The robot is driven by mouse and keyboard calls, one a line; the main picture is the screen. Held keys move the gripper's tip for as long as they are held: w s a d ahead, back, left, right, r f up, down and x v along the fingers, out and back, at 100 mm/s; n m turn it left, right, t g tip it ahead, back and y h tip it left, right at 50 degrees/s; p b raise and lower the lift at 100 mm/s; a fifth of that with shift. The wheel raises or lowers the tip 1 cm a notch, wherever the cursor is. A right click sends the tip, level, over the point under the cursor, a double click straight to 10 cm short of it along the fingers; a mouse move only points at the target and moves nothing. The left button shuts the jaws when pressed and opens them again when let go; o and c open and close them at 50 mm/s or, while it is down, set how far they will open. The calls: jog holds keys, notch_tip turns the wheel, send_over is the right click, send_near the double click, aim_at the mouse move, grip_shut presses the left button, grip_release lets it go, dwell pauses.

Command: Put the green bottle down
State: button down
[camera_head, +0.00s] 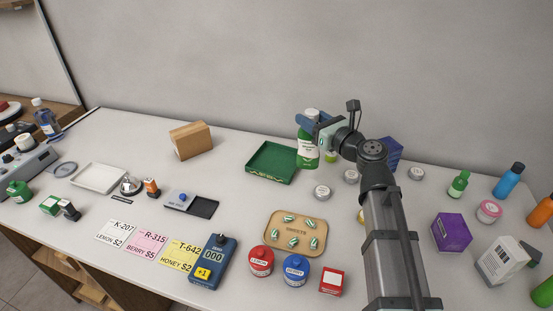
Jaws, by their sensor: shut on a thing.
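A green bottle (308,150) with a white cap and a pale label is upright in the camera_head view, right beside the green tray. My gripper (313,128) is shut on it near its upper part, reaching in from the right. My gripper covers part of the bottle's neck and right side. I cannot tell whether the bottle's base touches the counter. A smaller green bottle (459,183) stands on the right part of the counter, away from my gripper.
The green tray (250,174) lies just left of the held bottle. A tan tray (270,235) with several sweets lies in front. Small tins (322,192) stand close by. A purple box (449,232) is at right.

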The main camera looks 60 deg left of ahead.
aim_at(302, 148)
jog(key=s+a+g, duration=0.1)
jog(key=s+a, duration=0.7)
jog(key=a, duration=0.2)
jog(key=w+a+m+t, duration=0.2)
jog(key=w+a+t, duration=0.2)
jog(key=w+a, duration=0.1)
notch_tip(302, 148, down, 9)
jog(key=shift+w+d+r, duration=0.15)
jog(key=shift+w+d, duration=0.05)
jog(key=shift+w, duration=0.05)
jog(key=c, duration=0.6)
grip_release()
jog(key=shift+o, duration=0.2)
jog(key=d, duration=1.2)
